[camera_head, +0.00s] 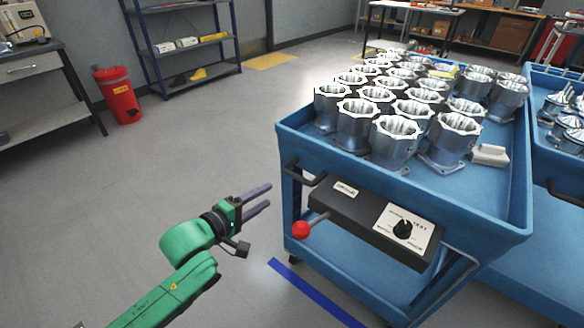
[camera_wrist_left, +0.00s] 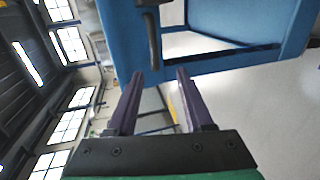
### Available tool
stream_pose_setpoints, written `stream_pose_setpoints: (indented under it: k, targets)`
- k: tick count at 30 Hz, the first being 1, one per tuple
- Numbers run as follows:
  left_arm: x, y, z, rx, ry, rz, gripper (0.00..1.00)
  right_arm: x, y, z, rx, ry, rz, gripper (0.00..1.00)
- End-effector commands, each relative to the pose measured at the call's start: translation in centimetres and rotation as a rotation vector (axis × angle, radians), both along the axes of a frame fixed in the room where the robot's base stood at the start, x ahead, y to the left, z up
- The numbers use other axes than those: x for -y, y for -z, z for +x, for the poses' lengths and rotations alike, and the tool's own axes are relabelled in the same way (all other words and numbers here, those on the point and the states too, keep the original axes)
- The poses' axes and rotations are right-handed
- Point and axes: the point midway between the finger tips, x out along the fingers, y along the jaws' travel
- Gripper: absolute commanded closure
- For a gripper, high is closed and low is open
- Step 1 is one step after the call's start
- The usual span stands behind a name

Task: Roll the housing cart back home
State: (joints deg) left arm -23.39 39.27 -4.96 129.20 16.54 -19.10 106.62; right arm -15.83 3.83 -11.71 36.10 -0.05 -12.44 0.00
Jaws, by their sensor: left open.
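The blue housing cart (camera_head: 480,203) stands right of centre in the head view, its top tray full of silver machined housings (camera_head: 396,140). A black handle (camera_head: 303,176) is on its near side; part of the cart (camera_wrist_left: 235,18) and a black handle bar (camera_wrist_left: 152,38) show in the left wrist view. A black control box (camera_head: 370,222) with a dial and a red-knobbed lever (camera_head: 301,230) is on the near side. My left gripper (camera_head: 268,195) is open and empty, left of the cart and apart from the handle; its fingers (camera_wrist_left: 160,74) point toward the cart. My right gripper is not in view.
A second blue cart (camera_head: 545,88) with metal parts stands close on the right. A blue floor stripe (camera_head: 310,292) runs by the near cart's base. A red bin (camera_head: 118,95), a shelf rack (camera_head: 190,45) and a workbench (camera_head: 40,75) stand back left. The floor left of the cart is clear.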

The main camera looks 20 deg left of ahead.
Motion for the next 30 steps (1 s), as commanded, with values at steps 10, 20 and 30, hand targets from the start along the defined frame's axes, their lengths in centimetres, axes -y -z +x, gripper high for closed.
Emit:
stream_pose_setpoints:
  k: [10, 20, 30]
  targets:
    - [2.1, 0.7, 4.8, 0.006, 0.001, -0.012, 0.48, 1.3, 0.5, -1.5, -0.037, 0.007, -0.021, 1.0]
    - [4.8, 2.5, 11.6, 0.003, 0.001, -0.011, 0.48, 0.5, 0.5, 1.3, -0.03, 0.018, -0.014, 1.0]
    - [5.5, 2.8, 13.1, 0.001, 0.002, -0.01, 0.48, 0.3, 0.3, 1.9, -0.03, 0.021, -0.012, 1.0]
